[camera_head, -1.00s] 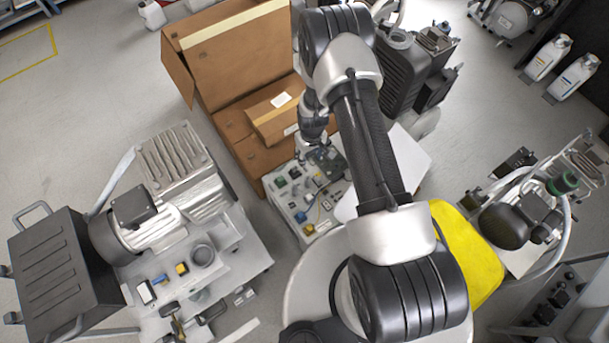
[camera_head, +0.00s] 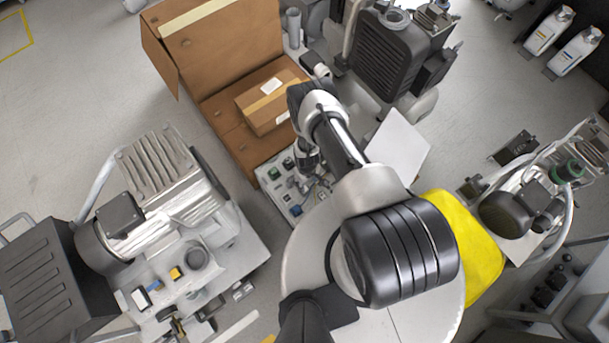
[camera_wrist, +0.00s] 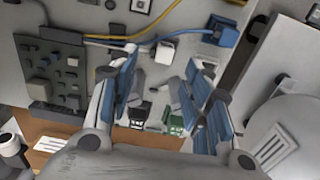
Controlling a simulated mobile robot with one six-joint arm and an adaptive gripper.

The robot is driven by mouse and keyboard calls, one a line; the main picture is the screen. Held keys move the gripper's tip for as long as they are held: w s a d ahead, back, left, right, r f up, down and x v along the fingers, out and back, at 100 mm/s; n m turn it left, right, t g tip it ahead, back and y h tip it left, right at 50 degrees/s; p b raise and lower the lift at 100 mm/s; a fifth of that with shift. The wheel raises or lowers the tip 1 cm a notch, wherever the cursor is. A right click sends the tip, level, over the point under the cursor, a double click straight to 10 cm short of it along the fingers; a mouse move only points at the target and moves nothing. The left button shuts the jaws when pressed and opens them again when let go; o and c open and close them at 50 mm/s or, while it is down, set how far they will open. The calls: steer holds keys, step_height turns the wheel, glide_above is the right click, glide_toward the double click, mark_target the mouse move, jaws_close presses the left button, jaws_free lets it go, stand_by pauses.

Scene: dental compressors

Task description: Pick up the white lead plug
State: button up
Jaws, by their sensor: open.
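A small white block that looks like the white lead plug (camera_wrist: 165,53) lies on the light grey panel in the wrist view, near thin blue, white and yellow leads. My gripper (camera_wrist: 162,78) is open, its two blue-padded fingers spread left and right. The white block shows in the gap near the fingertips, with nothing held. I cannot tell the height between the fingertips and the panel. In the head view the light grey panel (camera_head: 296,207) is partly covered by my arm, and the plug cannot be made out there.
A blue connector (camera_wrist: 222,31) sits right of the plug. A dark terminal block (camera_wrist: 58,75) is at left, and green connectors (camera_wrist: 174,123) show between the fingers. Open cardboard boxes (camera_head: 240,150) stand beside the panel. A compressor (camera_head: 150,205) is at left.

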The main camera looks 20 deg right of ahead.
step_height(320, 180, down, 3)
steer(key=shift+r+b, duration=0.1)
steer(key=shift+b, duration=0.6)
steer(key=f+b, duration=0.4)
steer(key=f, duration=0.1)
steer(key=shift+a+f+b, duration=0.15)
steer(key=shift+a+b, duration=0.15)
steer(key=shift+a, duration=0.1)
steer(key=c, duration=1)
